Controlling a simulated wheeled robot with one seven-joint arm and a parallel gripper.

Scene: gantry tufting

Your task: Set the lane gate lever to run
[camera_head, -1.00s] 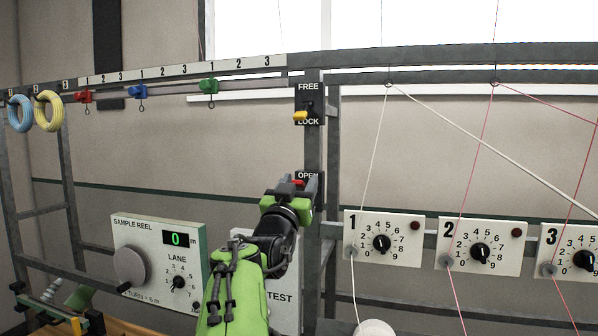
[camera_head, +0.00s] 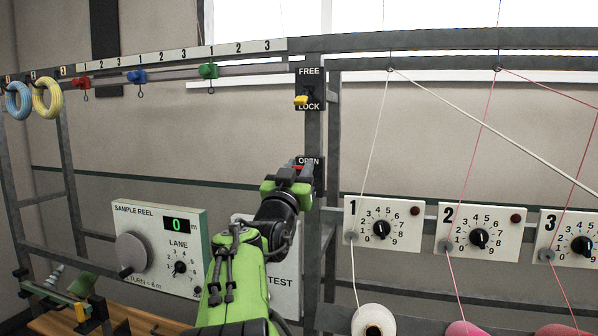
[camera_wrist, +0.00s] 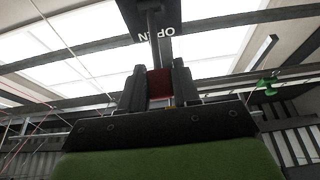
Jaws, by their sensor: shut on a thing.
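The red lever handle (camera_head: 298,167) sits at the small black plate (camera_head: 315,178) marked OPEN, on the upright post. My gripper (camera_head: 293,173) is shut on this red handle. In the wrist view the red handle (camera_wrist: 159,84) shows between my two dark fingers, in front of the plate (camera_wrist: 158,30) with OPEN upside down. The plate's lower part and any lower label are hidden behind my gripper, so the lever's exact setting cannot be told.
Above is a FREE/LOCK plate (camera_head: 310,87) with a yellow lever (camera_head: 301,100) low, near LOCK. Numbered dial panels (camera_head: 383,224) stand right, with threads passing in front. The sample reel box (camera_head: 158,248) stands left. Red, blue and green clips (camera_head: 208,71) hang on the upper rail.

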